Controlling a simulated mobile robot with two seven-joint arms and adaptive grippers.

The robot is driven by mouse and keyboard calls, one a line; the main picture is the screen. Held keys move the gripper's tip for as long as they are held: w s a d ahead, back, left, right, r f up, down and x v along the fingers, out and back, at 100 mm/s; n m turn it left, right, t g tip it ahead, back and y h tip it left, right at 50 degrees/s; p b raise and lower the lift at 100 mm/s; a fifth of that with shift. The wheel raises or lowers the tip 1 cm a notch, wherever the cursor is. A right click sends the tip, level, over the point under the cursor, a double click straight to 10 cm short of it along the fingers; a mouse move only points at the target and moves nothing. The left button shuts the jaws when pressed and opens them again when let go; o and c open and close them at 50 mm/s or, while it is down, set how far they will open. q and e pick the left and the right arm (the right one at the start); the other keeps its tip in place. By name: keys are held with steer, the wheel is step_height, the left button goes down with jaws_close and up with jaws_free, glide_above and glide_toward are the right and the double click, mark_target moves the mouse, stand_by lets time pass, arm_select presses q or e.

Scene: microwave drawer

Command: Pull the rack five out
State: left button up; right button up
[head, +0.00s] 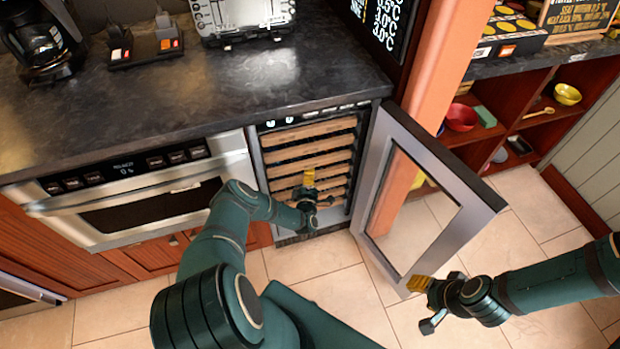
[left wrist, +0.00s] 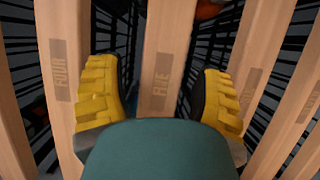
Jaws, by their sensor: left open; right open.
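The rack marked five (left wrist: 168,35) is a wooden front bar in the left wrist view, with its label between my left gripper's two yellow fingers. My left gripper (head: 309,182) is open at the rack fronts inside the cooler; it also shows in the left wrist view (left wrist: 160,98). One finger is on each side of rack five, with gaps visible between fingers and bar. In the head view the gripper partly hides the racks, so rack five cannot be singled out there. My right gripper (head: 420,285) is open and empty, low in front of the open door.
The glass cooler door (head: 470,205) stands open to the right of the racks. Rack four (left wrist: 65,60) lies beside rack five, with more bars on the other side. An oven (head: 150,205) is left of the cooler. The tiled floor (head: 320,270) in front is free.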

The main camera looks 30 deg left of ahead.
arm_select(q)
jaws_close()
stand_by(0.3)
steer(key=shift+d, duration=0.1)
